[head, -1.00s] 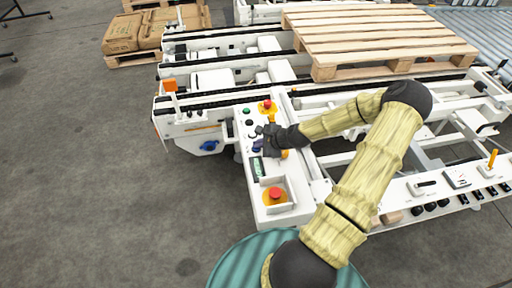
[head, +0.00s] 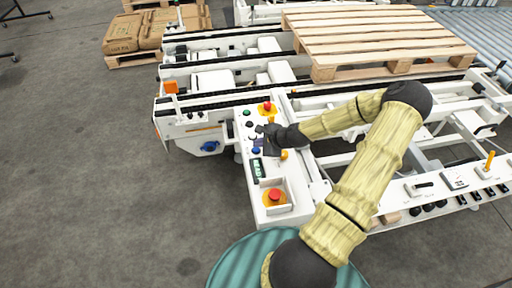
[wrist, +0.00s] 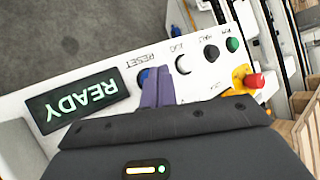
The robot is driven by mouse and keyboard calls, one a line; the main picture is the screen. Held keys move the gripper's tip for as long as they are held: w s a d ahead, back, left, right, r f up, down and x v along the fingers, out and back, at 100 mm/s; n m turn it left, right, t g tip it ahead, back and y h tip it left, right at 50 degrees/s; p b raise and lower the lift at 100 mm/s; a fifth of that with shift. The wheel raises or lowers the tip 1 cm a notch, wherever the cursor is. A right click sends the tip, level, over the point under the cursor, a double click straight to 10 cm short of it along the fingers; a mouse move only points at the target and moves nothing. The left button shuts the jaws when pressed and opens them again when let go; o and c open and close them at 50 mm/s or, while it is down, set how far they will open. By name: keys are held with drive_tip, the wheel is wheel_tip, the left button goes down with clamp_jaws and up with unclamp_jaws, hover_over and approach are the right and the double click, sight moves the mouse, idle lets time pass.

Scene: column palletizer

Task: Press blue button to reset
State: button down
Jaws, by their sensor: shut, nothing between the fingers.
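The blue button (head: 256,150) sits on the white control panel (head: 246,160) in the head view. In the wrist view the blue button (wrist: 143,77) shows beside the word RESET, partly hidden by my fingers. My gripper (head: 259,141) is over the panel, its tip just beyond the button in the head view. In the wrist view its purple fingers (wrist: 157,86) are together and empty, overlapping the button's right edge. I cannot tell whether they touch it. The panel display (wrist: 80,102) reads READY in green.
A red emergency button (head: 275,195) on yellow is at the panel's near end, another red button (head: 267,106) at its far end. Black and green buttons (wrist: 232,45) line the panel. A wooden pallet (head: 375,40) lies on the conveyor. Open floor (head: 90,170) is left.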

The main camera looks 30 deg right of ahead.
sight(259, 150)
wheel_tip(259, 150, up, 5)
drive_tip(key=p, duration=0.4)
drive_tip(key=shift+p, duration=0.35)
idle(0.7)
drive_tip(key=s+a+r+n+g+h, duration=0.1)
drive_tip(key=s+a+r+n+g, duration=0.4)
drive_tip(key=a+n, duration=0.45)
drive_tip(key=s+a+r+n+h, duration=0.1)
drive_tip(key=s+a+r+n, duration=0.2)
drive_tip(key=s+r+n, duration=0.3)
drive_tip(key=s+a+r+n+h+p, duration=0.1)
drive_tip(key=s+a+r+n+h, duration=0.1)
drive_tip(key=s+r+n, duration=0.4)
wheel_tip(259, 150, up, 2)
drive_tip(key=shift+s+a+r+g, duration=0.25)
drive_tip(key=shift+s+a+g, duration=0.1)
drive_tip(key=shift+a, duration=0.4)
drive_tip(key=shift+d, duration=0.1)
idle(1.1)
